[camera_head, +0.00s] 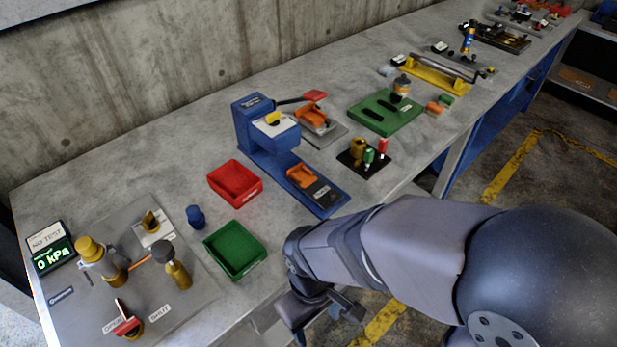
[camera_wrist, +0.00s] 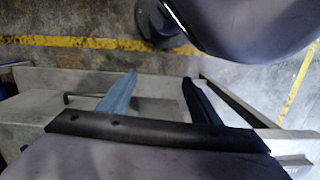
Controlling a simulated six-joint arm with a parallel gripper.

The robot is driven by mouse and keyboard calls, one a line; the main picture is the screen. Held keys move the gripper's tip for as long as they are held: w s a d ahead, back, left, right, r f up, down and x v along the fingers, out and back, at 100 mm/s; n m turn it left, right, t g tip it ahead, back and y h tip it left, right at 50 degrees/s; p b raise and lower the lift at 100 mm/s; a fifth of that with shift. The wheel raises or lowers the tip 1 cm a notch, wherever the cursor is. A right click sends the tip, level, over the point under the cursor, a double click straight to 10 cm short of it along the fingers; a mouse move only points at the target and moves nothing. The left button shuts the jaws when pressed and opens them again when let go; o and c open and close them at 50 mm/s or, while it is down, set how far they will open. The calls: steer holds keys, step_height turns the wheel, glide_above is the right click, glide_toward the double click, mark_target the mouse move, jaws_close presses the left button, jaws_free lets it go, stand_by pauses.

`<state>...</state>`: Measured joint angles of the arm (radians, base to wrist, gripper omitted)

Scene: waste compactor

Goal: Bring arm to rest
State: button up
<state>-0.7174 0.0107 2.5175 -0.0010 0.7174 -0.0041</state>
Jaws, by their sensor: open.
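My arm reaches in from the right in the head view and folds down in front of the bench's front edge. My gripper (camera_wrist: 158,76) shows in the wrist view, with its two fingers spread apart and nothing between them. Beyond the fingers are the concrete floor and a yellow floor line. In the head view the fingers cannot be made out clearly; the wrist parts hang beside the bench, low and off the work surface.
The grey bench (camera_head: 120,170) carries a green tray (camera_head: 236,249), a red tray (camera_head: 235,182), a blue press (camera_head: 262,140) and a gauge panel (camera_head: 50,250) with brass valves. The green tray is nearest my forearm. Floor (camera_head: 560,170) lies open to the right of the bench.

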steer(key=w+d+r+m, duration=0.1)
steer(key=w+d+m, duration=0.1)
steer(key=d+m, duration=0.2)
steer(key=w+d+r+m+t, duration=0.1)
steer(key=w+d+r+m, duration=0.1)
steer(key=d, duration=0.8)
steer(key=shift+w+r+m+y+p, duration=0.25)
steer(key=shift+w+m+y+p, duration=0.2)
steer(key=shift+w+m, duration=0.55)
steer(key=shift+s, duration=0.15)
stand_by(0.5)
